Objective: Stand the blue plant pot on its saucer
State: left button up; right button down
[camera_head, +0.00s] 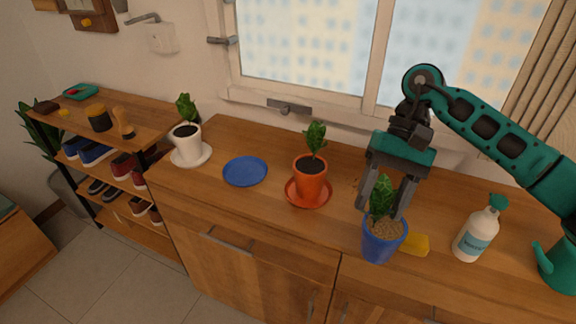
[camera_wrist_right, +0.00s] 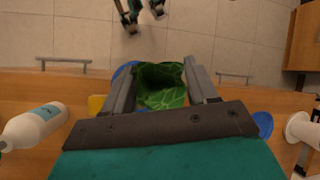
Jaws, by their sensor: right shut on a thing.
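The blue plant pot (camera_head: 380,245), with a leafy green plant and brown soil, is upright near the counter's front edge, right of centre in the head view. My right gripper (camera_head: 385,205) is shut on it from above, its fingers either side of the plant; I cannot tell whether the base touches the counter. In the wrist view leaves (camera_wrist_right: 162,88) hide most of the pot. The blue saucer (camera_head: 245,171) lies empty to the left, between the white and orange pots. My left gripper (camera_wrist_right: 145,20) shows only in the wrist view, empty, its fingers apart.
An orange pot on its saucer (camera_head: 309,198) stands between the blue pot and blue saucer. A white pot (camera_head: 186,144) stands left of the blue saucer. A yellow block (camera_head: 416,245), spray bottle (camera_head: 476,236) and green watering can (camera_head: 558,266) are at the right. The window is behind.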

aim_at(248, 170)
jog(key=i+j+z, duration=0.1)
jog(key=j, duration=0.25)
jog(key=i+j+z, duration=0.1)
jog(key=j, duration=0.3)
jog(key=i+j+z, duration=0.1)
jog(key=j, duration=0.3)
jog(key=i+j+z, duration=0.1)
jog(key=i+j, duration=0.15)
jog(key=j, duration=0.15)
